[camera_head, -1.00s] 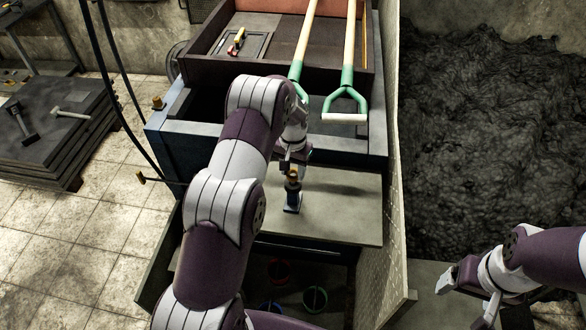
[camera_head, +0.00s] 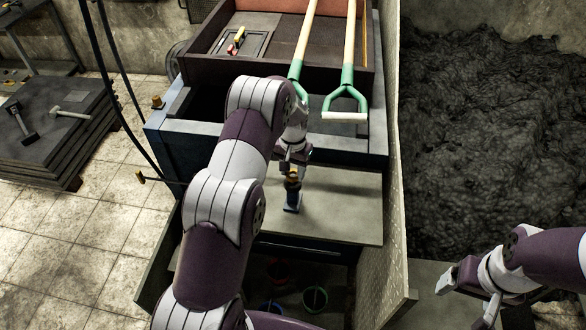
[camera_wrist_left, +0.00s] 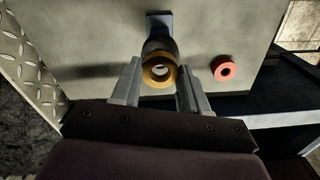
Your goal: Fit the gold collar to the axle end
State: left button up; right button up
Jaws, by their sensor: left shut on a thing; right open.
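The gold collar (camera_wrist_left: 148,79) is between the fingers of my left gripper (camera_wrist_left: 159,80) in the left wrist view. It also shows in the head view (camera_head: 292,179), below my left gripper (camera_head: 293,163). The gripper is shut on it. The dark axle (camera_wrist_left: 157,42) stands on the grey shelf, directly under the collar; its blue-grey foot (camera_head: 291,208) shows in the head view. A pale spot shows inside the collar's hole. I cannot tell whether the collar is around the axle end or just above it. My right gripper (camera_head: 466,286) is open and empty at the lower right.
A red ring (camera_wrist_left: 224,68) lies on the grey shelf (camera_head: 345,205) beside the axle. A metal side panel (camera_head: 396,160) bounds the shelf on the right. Shovels with green handles (camera_head: 346,80) lie behind. Coloured buckets (camera_head: 315,298) stand below the shelf.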

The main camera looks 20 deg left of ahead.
pick_arm(q)
jog(key=shift+f+b, duration=0.75)
jog(key=shift+f, duration=0.35)
jog(key=o, duration=1.1)
notch_tip(320, 180, up, 6)
jog(key=b, duration=0.2)
jog(key=shift+w+r+b, duration=0.1)
jog(key=shift+r+b, duration=0.15)
jog(key=shift+b, duration=0.1)
notch_tip(320, 180, up, 6)
jog(key=p, duration=0.3)
jog(key=shift+r, duration=0.15)
